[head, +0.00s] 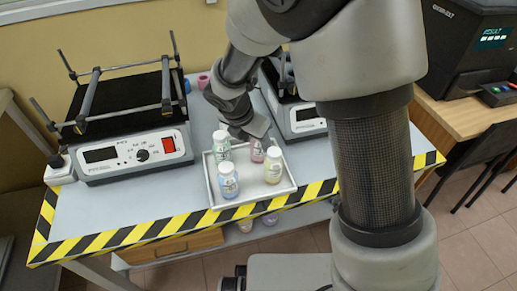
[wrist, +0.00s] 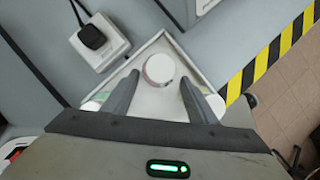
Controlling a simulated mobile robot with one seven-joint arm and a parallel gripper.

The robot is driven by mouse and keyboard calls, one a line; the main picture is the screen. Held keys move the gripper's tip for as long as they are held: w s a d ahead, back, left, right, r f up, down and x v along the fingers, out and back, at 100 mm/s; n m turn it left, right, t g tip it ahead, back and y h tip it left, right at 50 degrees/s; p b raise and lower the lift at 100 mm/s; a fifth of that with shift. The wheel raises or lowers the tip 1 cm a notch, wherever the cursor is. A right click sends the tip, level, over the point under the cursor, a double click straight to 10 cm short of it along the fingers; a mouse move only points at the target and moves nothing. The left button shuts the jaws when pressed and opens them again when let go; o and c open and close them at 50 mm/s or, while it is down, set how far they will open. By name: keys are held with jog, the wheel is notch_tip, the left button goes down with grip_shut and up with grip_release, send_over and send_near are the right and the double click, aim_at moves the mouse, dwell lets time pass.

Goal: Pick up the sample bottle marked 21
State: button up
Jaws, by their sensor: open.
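A white tray (head: 290,181) on the bench holds several small white-capped sample bottles: a green one (head: 221,149) at the back left, a blue one (head: 228,184) at the front left, a yellow one (head: 272,170) at the front right and a pinkish one (head: 257,153) at the back. Their numbers are too small to read, so I cannot tell which is marked 21. My gripper (head: 253,134) is low over the back of the tray, by the pinkish bottle.
Shaker devices stand on the bench, one at the left (head: 125,150) and another behind my arm (head: 307,115). Yellow-black tape (head: 150,231) lines the bench edge. In the wrist view other bottles flank the fingers closely, partly hidden. A dark machine (head: 468,50) sits on a wooden table at right.

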aim_at(258, 146)
jog(key=b+x, duration=0.1)
jog(key=x, duration=0.2)
jog(key=b+x, duration=0.1)
jog(key=x, duration=0.1)
jog(key=shift+w+f, duration=0.35)
jog(key=shift+r, duration=0.1)
jog(key=c, duration=1)
